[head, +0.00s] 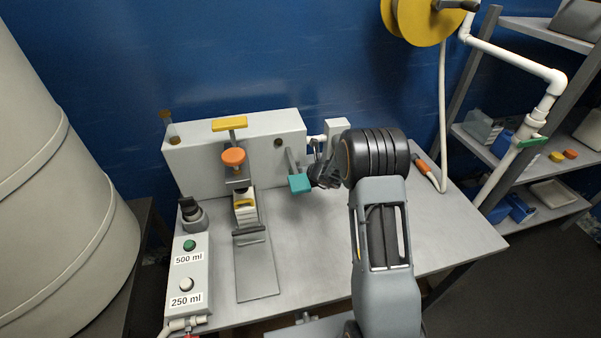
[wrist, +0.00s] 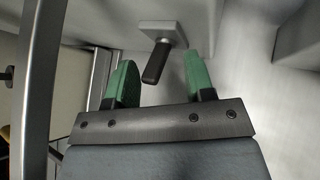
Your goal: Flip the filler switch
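The switch shows in the wrist view as a black lever (wrist: 156,63) on a square light grey plate (wrist: 163,31). My gripper (wrist: 161,72) has two green fingers spread apart. The lever's free end lies between the fingertips in the picture, with a gap to each finger, and I cannot tell the depth. In the head view my gripper (head: 322,174) is at the right end of the white filling machine (head: 215,155), partly hidden by my wrist. I cannot make out the lever there.
A control box (head: 188,265) with green and white buttons stands at the table's left. A hose with an orange end (head: 424,167) lies at right. The table's front right (head: 460,235) is clear.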

